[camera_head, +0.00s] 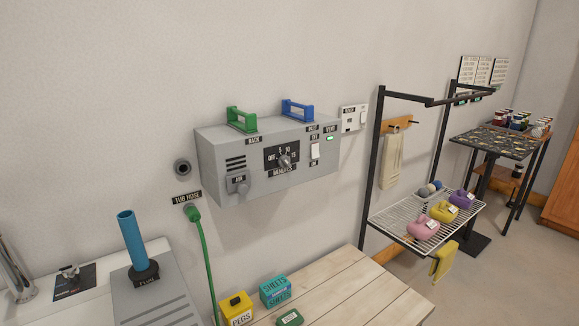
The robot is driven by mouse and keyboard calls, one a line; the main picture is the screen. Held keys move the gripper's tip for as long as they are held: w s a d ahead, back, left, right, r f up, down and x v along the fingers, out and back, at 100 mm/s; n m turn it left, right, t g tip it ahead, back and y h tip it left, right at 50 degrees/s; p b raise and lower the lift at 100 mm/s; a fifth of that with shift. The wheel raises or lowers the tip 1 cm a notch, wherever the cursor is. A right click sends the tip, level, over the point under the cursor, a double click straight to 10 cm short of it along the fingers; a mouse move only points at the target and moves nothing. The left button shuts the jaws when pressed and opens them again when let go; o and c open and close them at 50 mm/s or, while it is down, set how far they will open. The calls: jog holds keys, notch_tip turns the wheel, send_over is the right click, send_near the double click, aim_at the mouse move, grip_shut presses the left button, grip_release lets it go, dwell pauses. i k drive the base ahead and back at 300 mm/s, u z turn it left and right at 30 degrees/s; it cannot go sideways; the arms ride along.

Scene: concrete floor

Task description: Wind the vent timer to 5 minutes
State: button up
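The grey control box (213,150) is fixed to the wall in the middle of the view. On its front is a black dial plate (271,153) marked OFF, 10 and 15, with a label below it that seems to read MINUTES. A grey metal knob (284,161) stands out from the plate and hides part of the scale. The picture is too small to tell its exact setting. A VENT label (330,128) with a lit green lamp (330,139) sits at the right of the front. My gripper is not in view.
On the box are another grey knob (238,186), a white switch (315,152), and green (243,119) and blue (298,110) handles on top. Below are a green hose (206,262), a blue tube (132,238) and a wooden bench (355,291) with small boxes. A wire shelf (390,224) stands right.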

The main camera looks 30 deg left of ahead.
aim_at(283, 160)
jog(key=u, duration=0.05)
jog(key=k, duration=0.9)
jog(key=u, duration=0.55)
jog(key=i, duration=1)
jog(key=z, duration=0.05)
